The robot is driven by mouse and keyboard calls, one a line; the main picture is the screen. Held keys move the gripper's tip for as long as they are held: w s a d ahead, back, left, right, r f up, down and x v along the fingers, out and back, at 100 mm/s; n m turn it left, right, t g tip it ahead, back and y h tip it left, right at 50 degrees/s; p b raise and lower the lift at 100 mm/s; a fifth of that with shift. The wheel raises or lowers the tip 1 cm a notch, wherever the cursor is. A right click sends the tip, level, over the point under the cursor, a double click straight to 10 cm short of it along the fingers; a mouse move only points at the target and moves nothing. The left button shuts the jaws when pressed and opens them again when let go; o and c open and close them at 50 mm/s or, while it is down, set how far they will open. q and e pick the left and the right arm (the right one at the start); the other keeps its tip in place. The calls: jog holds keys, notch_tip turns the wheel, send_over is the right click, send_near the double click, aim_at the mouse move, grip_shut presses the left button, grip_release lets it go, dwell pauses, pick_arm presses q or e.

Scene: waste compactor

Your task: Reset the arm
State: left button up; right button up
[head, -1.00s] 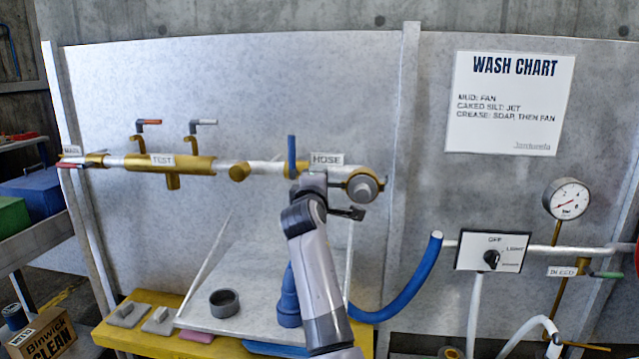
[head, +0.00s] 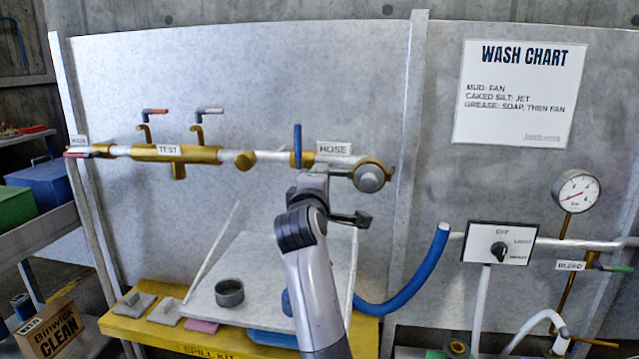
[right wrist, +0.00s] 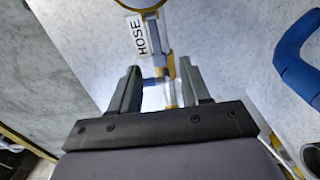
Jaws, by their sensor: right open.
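My right arm rises from the bottom middle of the head view, in front of the panel. Its gripper (head: 352,218) is just below the pipe, near the HOSE label (head: 333,148). In the right wrist view the two grey fingers (right wrist: 160,90) stand apart with nothing between them. The HOSE label (right wrist: 141,36) and part of the pipe lie beyond the fingertips there. My left gripper is in neither view.
A pipe with a TEST label (head: 168,150) and two levers crosses the panel. A gauge (head: 576,192) is at far right. A grey cup (head: 229,293) stands on the sloped board.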

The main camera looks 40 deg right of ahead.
jog(key=s+a+f+m+g+y, duration=0.1)
jog(key=s+a+f+y, duration=0.25)
jog(key=f, duration=0.45)
jog(key=s+a+f+m+g+y, duration=0.1)
jog(key=s+a+f+y, duration=0.15)
jog(key=s+f, duration=0.4)
jog(key=s+a+f+m+y, duration=0.15)
jog(key=a+f, duration=0.25)
jog(key=f, duration=0.5)
jog(key=s+a+f+m+g+y, duration=0.1)
jog(key=s+a+f+g+y, duration=0.35)
jog(key=s, duration=0.65)
jog(key=s+a+f+m+g+y, duration=0.2)
jog(key=s+a+f, duration=0.45)
jog(key=s, duration=0.35)
jog(key=w+a+f+t+y, duration=0.2)
jog(key=w+a+f+t, duration=0.1)
jog(key=w+f+t, duration=0.3)
jog(key=shift+w+a+f+n+t, duration=0.15)
jog(key=shift+w+f+n+t, duration=0.3)
jog(key=shift+f+t, duration=0.45)
jog(key=shift+f, duration=0.15)
